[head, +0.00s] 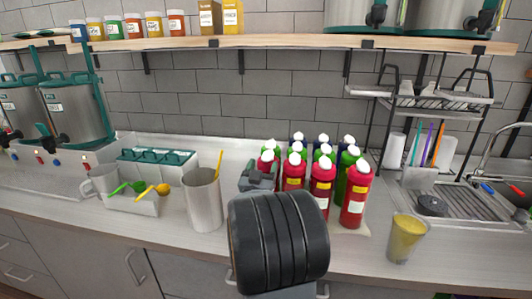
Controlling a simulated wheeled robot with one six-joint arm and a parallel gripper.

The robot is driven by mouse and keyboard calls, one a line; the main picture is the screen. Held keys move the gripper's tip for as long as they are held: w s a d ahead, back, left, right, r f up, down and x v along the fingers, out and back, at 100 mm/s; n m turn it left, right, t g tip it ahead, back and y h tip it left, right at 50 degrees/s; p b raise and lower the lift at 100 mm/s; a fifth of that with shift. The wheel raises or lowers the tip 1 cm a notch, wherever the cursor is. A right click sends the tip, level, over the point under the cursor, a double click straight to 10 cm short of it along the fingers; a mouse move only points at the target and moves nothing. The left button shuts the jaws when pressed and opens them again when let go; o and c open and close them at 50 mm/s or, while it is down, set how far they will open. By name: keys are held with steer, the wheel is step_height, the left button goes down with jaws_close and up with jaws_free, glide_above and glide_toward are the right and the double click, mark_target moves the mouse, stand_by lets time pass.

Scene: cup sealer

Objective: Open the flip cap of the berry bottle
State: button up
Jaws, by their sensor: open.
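Several red bottles with white caps stand in a group on the counter, the front one (355,197) at the right of the row. Another red bottle (321,186) and a third (293,172) stand to its left. Their yellow and white labels are too small to read, so I cannot tell which is the berry bottle. The white caps look closed, but their lids are too small to judge. My gripper (259,177) is open at the left edge of the group, beside the leftmost red bottle (268,162). My dark arm hides its lower side, and I cannot tell whether it touches a bottle.
A yellow-filled cup (404,240) stands front right. A dish rack (425,100) and sink lie right. A shelf (282,40) runs above.

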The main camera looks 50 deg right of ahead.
mark_target(265, 161)
steer(key=shift+p+x, duration=0.6)
steer(key=shift+x, duration=1.75)
jaws_close()
